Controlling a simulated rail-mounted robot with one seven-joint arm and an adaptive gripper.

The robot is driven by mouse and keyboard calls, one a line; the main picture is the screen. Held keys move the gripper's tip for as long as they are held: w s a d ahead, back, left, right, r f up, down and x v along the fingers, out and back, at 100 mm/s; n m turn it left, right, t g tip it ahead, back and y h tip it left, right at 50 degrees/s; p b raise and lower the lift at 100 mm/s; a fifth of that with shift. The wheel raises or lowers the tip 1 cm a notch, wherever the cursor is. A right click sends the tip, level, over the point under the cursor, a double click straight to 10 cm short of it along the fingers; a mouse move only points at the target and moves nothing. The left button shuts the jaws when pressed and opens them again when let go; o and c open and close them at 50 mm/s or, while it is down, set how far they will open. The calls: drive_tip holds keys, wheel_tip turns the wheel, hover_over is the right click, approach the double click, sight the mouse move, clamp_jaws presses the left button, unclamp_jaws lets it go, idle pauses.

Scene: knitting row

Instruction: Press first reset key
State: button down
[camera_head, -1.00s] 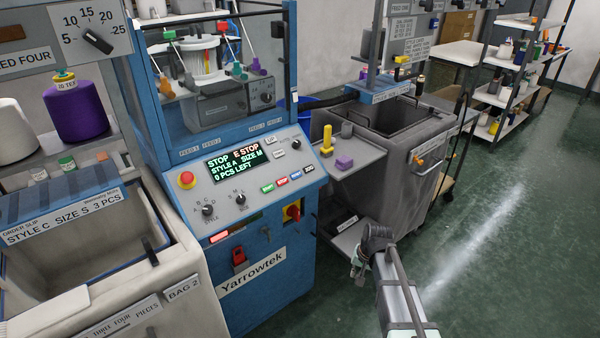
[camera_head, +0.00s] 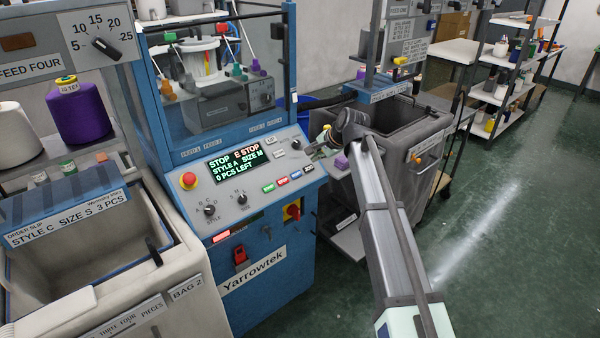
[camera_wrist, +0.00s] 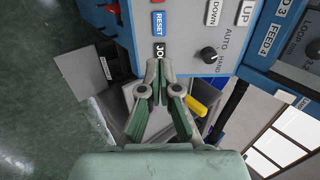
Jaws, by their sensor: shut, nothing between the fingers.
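The blue RESET key (camera_head: 296,176) is in the row of small keys on the sloping panel of the blue Yarrowtek machine, between the red STOP key and the dark JOG key. In the wrist view the RESET key (camera_wrist: 158,22) is near the top, with the JOG key (camera_wrist: 159,49) below it. My gripper (camera_wrist: 161,75) is shut and empty, its tips appearing just below the JOG key and close to it. In the head view my gripper (camera_head: 320,148) is at the panel's right edge. Contact with the panel cannot be told.
A red emergency knob (camera_head: 188,180) and a display (camera_head: 236,163) reading STOP, E STOP are on the panel. A purple block (camera_head: 341,162) lies on the side shelf, partly behind my arm. In the wrist view, a yellow piece (camera_wrist: 197,106) is beside my fingers.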

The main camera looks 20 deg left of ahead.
idle(0.4)
drive_tip(key=p, duration=0.5)
approach(297, 174)
drive_tip(key=x, duration=0.5)
drive_tip(key=shift+w+a+f, duration=0.1)
drive_tip(key=shift+w+a, duration=0.05)
drive_tip(key=shift+a, duration=0.05)
drive_tip(key=shift+x, duration=0.85)
drive_tip(key=shift+f, duration=0.1)
